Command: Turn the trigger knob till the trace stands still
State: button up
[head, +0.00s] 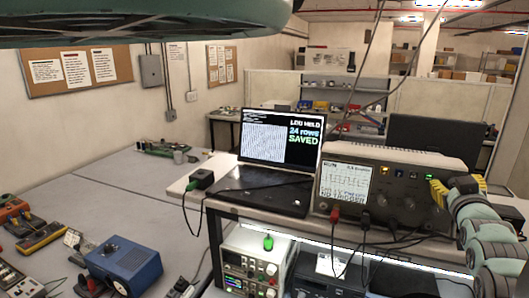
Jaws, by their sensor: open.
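The oscilloscope (405,166) stands on the raised shelf at the right. Its lit screen (344,184) shows a trace with doubled, overlapping lines, the word RUN at the top and lettering like NO TRIGGER at the bottom. Small knobs and buttons line its front panel, one of them yellow (384,170); I cannot tell which is the trigger knob. My gripper (438,191), with yellow fingers, is at the right end of this panel and hides part of it. It is open and seems empty; whether it touches a knob is unclear.
A laptop (270,165) reading SAVED stands left of the oscilloscope. Cables with a red plug (335,215) hang from the panel's lower edge. A bench supply (250,262) sits below. A blue box (123,265) and meters lie on the left bench, whose middle is clear.

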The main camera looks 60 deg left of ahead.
jog(key=shift+c, duration=0.3)
grip_shut()
dwell(0.3)
